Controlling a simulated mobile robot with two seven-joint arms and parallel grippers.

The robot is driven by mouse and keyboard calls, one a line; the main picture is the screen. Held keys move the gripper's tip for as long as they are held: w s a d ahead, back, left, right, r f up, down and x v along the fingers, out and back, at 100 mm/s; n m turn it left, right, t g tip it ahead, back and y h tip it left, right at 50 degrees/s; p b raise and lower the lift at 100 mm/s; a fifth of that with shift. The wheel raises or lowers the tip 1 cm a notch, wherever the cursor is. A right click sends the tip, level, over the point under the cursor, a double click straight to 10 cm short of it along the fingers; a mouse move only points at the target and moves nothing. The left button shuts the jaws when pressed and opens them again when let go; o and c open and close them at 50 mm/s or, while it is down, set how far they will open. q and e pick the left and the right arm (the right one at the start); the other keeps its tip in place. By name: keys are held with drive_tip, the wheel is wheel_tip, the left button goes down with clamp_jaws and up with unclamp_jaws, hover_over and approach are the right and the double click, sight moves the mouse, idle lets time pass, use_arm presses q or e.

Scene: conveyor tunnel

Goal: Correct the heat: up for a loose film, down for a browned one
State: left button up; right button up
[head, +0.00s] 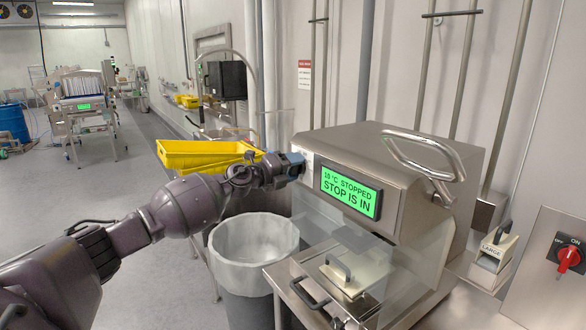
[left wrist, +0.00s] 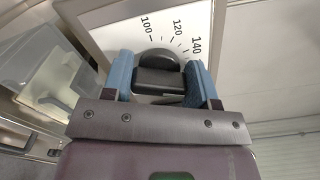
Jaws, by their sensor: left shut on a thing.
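My left gripper (head: 294,166) reaches in from the left to the end face of the steel tunnel machine (head: 420,160). In the left wrist view the blue fingers of this gripper (left wrist: 160,82) are shut on a black knob (left wrist: 158,60). The knob sits on a white dial plate (left wrist: 120,25) with marks reading 100, 120 and 140; its pointer is hidden. The green display (head: 349,191) on the machine reads "10 °C STOPPED" and "STOP IS IN". No film shows clearly. My right gripper is not in view.
A lined waste bin (head: 254,243) stands below the arm, and a yellow crate (head: 200,153) lies behind it. A clear guard (head: 350,245) hangs under the display. A red rotary switch (head: 569,257) is at the far right, near a block labelled LARGE (head: 492,247).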

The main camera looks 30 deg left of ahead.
use_arm(q)
drive_tip(key=shift+m, duration=1.2)
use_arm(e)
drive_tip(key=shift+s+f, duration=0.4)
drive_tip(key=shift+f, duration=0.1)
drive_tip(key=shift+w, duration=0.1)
use_arm(q)
drive_tip(key=o, duration=0.8)
drive_tip(key=shift+o, duration=0.7)
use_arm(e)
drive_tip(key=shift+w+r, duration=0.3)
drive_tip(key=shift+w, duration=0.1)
use_arm(q)
drive_tip(key=b+v, duration=0.1)
drive_tip(key=v, duration=1)
drive_tip(key=shift+b, duration=0.4)
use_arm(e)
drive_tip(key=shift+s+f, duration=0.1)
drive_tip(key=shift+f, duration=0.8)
use_arm(q)
drive_tip(key=shift+d, duration=0.1)
